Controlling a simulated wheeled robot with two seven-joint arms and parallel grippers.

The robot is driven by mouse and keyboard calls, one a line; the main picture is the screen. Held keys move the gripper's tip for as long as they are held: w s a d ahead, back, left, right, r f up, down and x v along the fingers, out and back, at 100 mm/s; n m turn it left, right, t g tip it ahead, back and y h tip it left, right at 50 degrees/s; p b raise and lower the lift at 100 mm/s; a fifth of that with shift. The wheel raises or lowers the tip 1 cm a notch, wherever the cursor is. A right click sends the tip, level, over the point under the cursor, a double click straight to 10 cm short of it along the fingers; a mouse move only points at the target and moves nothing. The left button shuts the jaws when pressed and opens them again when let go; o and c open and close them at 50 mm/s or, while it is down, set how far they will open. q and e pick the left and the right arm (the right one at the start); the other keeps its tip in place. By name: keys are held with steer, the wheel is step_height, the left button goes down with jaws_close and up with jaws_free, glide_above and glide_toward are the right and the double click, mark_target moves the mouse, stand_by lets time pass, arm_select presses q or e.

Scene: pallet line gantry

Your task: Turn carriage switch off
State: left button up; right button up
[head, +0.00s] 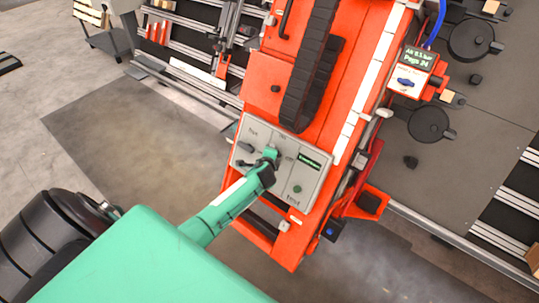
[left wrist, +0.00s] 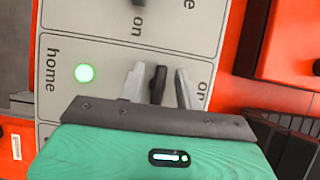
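The grey control panel (head: 315,202) is fixed to the orange machine and carries black rotary knobs, a green-text display (head: 309,161) and a green button (head: 297,188). My left gripper (head: 269,158) is at the panel's middle. In the left wrist view its fingers (left wrist: 158,88) stand either side of a black knob (left wrist: 157,83), with narrow gaps visible, so it looks open around it. Another black knob (head: 244,147) is at the panel's left. I cannot read which one is the carriage switch. My right gripper is not in view.
The orange machine (head: 272,67) rises behind the panel with a black cable chain (head: 310,70). A pressure unit with a blue knob (head: 405,83) stands to its right. Aluminium rails and a grey plate with round black parts (head: 430,123) lie around it. Floor is open at left.

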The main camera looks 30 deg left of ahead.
arm_select(q)
steer(key=shift+s, duration=0.1)
steer(key=v, duration=1.3)
steer(key=shift+s+r, duration=0.2)
steer(key=shift+s, duration=0.05)
steer(key=shift+d, duration=0.1)
steer(key=s+d+f+n+g+h, duration=0.15)
steer(key=s+f, duration=0.35)
steer(key=f, duration=0.5)
steer(key=s+d+f+n+g+h, duration=0.1)
steer(key=s+f+n+g, duration=0.1)
steer(key=s+f, duration=0.6)
steer(key=s+d+f+n+g+h, duration=0.1)
steer(key=s+f+n+g, duration=0.15)
steer(key=f, duration=1.05)
steer(key=s+d+f+n+g, duration=0.1)
steer(key=s+f, duration=0.4)
steer(key=s, duration=0.6)
steer(key=s+d+f+n+g+h, duration=0.1)
steer(key=s+f, duration=0.5)
steer(key=s, duration=0.6)
steer(key=s+d+f+n+g+h, duration=0.1)
steer(key=s+d+f+n, duration=0.4)
steer(key=s, duration=0.6)
steer(key=shift+s+d+f+g, duration=0.15)
steer(key=shift+d+f+g, duration=0.3)
steer(key=shift+f+g, duration=0.3)
steer(key=shift+r+h, duration=0.1)
steer(key=shift+h, duration=0.15)
